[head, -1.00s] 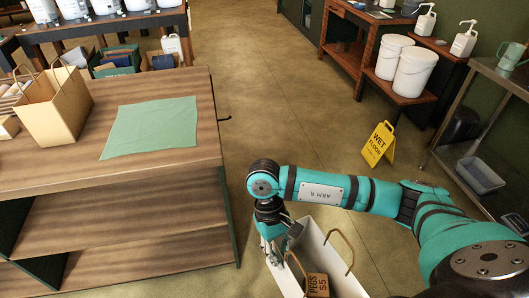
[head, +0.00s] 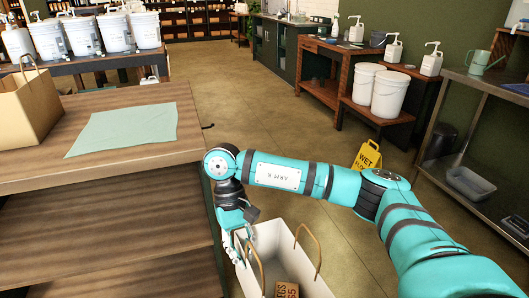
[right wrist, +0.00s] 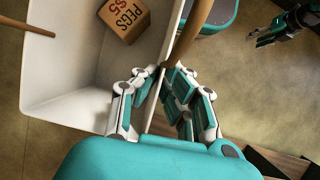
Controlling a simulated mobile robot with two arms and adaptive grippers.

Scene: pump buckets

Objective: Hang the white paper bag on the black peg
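The white paper bag (head: 265,243) has brown handles and stands open at the top, low in the middle of the head view. A brown box marked PEGS (right wrist: 123,16) lies inside it. My right gripper (head: 240,255) is at the bag's left rim. In the right wrist view its fingers (right wrist: 160,78) close on the rim and the base of one handle. The bag's bottom is out of the head view. The black peg (head: 208,126) sticks out from the wooden table's right edge, above and left of the bag. My left gripper (right wrist: 268,36) shows small and dark in the right wrist view.
The wooden table (head: 110,185) holds a green cloth (head: 125,128) and a tan paper bag (head: 27,108). A yellow wet floor sign (head: 367,156) stands on the floor to the right. Shelves and white buckets line the right side. The floor beyond the peg is clear.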

